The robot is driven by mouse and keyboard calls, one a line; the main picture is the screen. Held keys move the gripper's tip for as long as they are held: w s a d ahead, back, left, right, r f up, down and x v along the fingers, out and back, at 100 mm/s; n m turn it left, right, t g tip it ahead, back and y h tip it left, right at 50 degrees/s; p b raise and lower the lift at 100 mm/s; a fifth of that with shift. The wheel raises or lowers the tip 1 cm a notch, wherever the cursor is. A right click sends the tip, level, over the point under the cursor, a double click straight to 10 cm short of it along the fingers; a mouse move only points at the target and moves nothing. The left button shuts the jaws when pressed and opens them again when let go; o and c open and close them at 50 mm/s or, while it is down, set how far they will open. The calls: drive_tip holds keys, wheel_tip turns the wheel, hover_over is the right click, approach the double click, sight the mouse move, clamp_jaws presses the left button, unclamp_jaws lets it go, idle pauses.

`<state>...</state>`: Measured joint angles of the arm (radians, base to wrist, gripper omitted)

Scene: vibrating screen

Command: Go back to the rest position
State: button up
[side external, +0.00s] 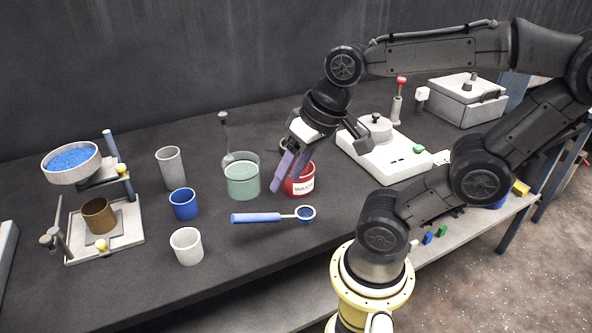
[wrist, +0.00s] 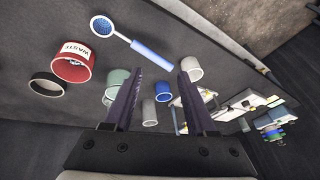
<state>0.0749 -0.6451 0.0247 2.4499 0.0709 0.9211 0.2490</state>
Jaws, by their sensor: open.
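My gripper (side external: 284,178) is open and empty, above the table near the red waste cup (side external: 302,184) and the green cup (side external: 242,181). In the wrist view its two purple fingers (wrist: 160,76) stand apart with nothing between them. The blue-handled scoop (side external: 257,217) lies in front of the cups, apart from the gripper; its round head holds something dark blue. The scoop also shows in the wrist view (wrist: 150,48), near the red waste cup (wrist: 72,64). No marked rest position shows.
A vibrating screen stand (side external: 103,222) with a pan of blue grains (side external: 71,158) and a brown cup (side external: 98,215) stands at left. Grey, blue (side external: 183,204) and white (side external: 187,246) cups stand between. A white scale-like device (side external: 385,158) sits right.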

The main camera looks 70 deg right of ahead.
drive_tip(key=n, duration=0.2)
drive_tip(key=s+n+t, duration=0.1)
drive_tip(key=n, duration=0.1)
drive_tip(key=shift+s+r, duration=0.2)
drive_tip(key=shift+r, duration=0.15)
idle(0.9)
